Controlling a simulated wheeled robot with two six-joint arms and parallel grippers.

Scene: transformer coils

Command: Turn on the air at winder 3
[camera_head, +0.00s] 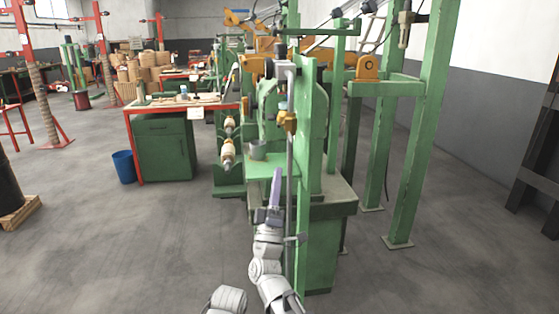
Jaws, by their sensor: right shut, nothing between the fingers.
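A green winder (314,105) stands right in front of me, with no readable number on it. A grey vertical pipe (291,165) runs up its near side. A brass-yellow fitting (288,122) sits on this pipe, with a small blue part (283,106) just above it; I cannot make out a handle or its position. My right gripper (277,174) reaches up from the bottom, its pale purple fingers shut and empty. In the picture its tips are below the fitting, apart from it, and just left of the pipe. My left gripper is out of view.
A grey cup (257,150) stands on the winder's green shelf. Green posts (414,150) rise at the right. A red-framed workbench (185,105), a green cabinet (165,147) and a blue bin (124,166) are at the left. The floor (130,245) at the front left is clear.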

